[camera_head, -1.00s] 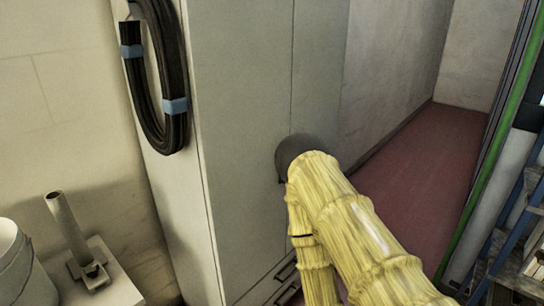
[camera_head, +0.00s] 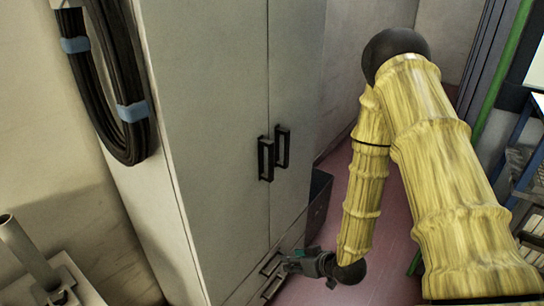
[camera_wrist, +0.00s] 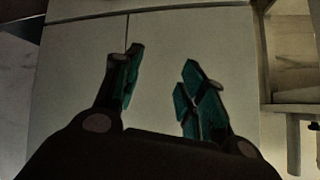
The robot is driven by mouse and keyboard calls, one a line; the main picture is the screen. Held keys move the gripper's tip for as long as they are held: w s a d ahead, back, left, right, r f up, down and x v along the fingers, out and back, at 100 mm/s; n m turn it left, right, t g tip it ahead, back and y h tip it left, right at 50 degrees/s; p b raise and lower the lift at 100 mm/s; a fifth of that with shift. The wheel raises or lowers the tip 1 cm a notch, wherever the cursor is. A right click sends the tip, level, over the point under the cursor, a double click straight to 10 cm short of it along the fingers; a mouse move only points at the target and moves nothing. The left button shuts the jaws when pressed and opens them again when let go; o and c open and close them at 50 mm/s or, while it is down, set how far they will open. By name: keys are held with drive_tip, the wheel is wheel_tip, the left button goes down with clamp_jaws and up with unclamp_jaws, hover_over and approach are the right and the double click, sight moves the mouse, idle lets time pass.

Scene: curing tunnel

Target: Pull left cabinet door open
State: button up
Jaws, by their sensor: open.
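The pale cabinet's left door (camera_head: 212,125) and right door (camera_head: 296,75) are both shut in the head view. The left door's black bar handle (camera_head: 265,160) stands by the centre seam, beside the right door's handle (camera_head: 282,147). My gripper (camera_head: 290,262) is well below the left door handle, in front of the lower drawer fronts, and apart from that handle. In the wrist view its teal-padded fingers (camera_wrist: 162,78) are spread with nothing between them. A pale panel with a seam lies beyond the fingers. I cannot make out the left door handle there.
Two lower handles (camera_head: 271,265) sit close to my gripper; contact is unclear. A coiled black hose (camera_head: 107,90) hangs on the cabinet's left side. A dark box (camera_head: 318,198) stands at its right. A shelf rack (camera_head: 525,170) is at far right. Red floor (camera_head: 400,245) between is open.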

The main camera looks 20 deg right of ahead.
drive_tip(key=w+d+r+n+t+y, duration=0.15)
drive_tip(key=w+r, duration=0.25)
drive_tip(key=r, duration=0.4)
drive_tip(key=w+d+r+n+t+y, duration=0.15)
drive_tip(key=w+r, duration=0.25)
drive_tip(key=r, duration=0.4)
drive_tip(key=n+t+y+p, duration=0.2)
drive_tip(key=y, duration=0.1)
approach(272, 159)
drive_tip(key=p+x, duration=0.2)
drive_tip(key=x, duration=0.8)
drive_tip(key=shift+w+f, duration=0.15)
drive_tip(key=shift+w, duration=0.15)
clamp_jaws()
